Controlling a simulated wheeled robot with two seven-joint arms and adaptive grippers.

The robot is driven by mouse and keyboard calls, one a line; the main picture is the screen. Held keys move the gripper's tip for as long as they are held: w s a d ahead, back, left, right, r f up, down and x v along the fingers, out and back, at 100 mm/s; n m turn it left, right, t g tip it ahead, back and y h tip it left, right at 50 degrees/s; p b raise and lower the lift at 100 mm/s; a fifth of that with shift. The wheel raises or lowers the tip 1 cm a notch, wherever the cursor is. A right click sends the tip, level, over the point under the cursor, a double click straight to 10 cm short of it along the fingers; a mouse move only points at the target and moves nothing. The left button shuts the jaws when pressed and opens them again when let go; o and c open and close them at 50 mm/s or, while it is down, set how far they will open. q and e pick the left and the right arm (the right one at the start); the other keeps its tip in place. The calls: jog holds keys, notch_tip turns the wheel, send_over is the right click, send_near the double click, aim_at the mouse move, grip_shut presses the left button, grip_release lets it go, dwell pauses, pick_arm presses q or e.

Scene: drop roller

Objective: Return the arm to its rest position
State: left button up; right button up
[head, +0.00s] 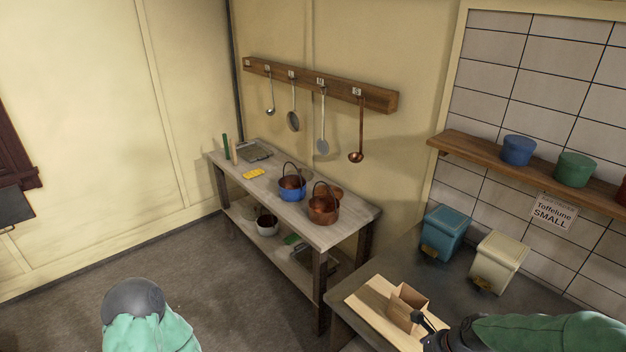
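My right arm comes in from the lower right in a green sleeve. Its dark gripper (425,321) is at the right end of a small open-topped brown box (407,303) on a light wooden board (367,308). The fingertips overlap the box's right side in the picture; I cannot tell whether they touch it or are open or shut. My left arm shows only as a mint-green sleeve with a dark grey rounded part at the lower left. Its gripper is not in view.
The board lies on a dark counter (380,268), with a blue bin (446,230) and a cream bin (498,262) behind it. A wooden side table (335,232) holds a blue pot (291,188) and a copper pot (323,207). Floor is clear at left.

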jog(key=s+a+f+n+b, duration=0.2)
jog(key=s+a+f+n, duration=0.2)
jog(key=f, duration=0.5)
jog(key=s+a+f+n+g+b, duration=0.1)
jog(key=s+a+f+n+b, duration=0.1)
jog(key=s+a+f+n, duration=0.2)
jog(key=s+a+f+n+g+b, duration=0.1)
jog(key=s+a+f+n, duration=0.3)
jog(key=a+f+n, duration=0.4)
notch_tip(320, 180, down, 6)
jog(key=n+b, duration=0.1)
jog(key=n, duration=0.2)
jog(key=shift+s+a+n+y, duration=0.35)
jog(key=shift+n+y, duration=0.05)
jog(key=shift+f, duration=0.1)
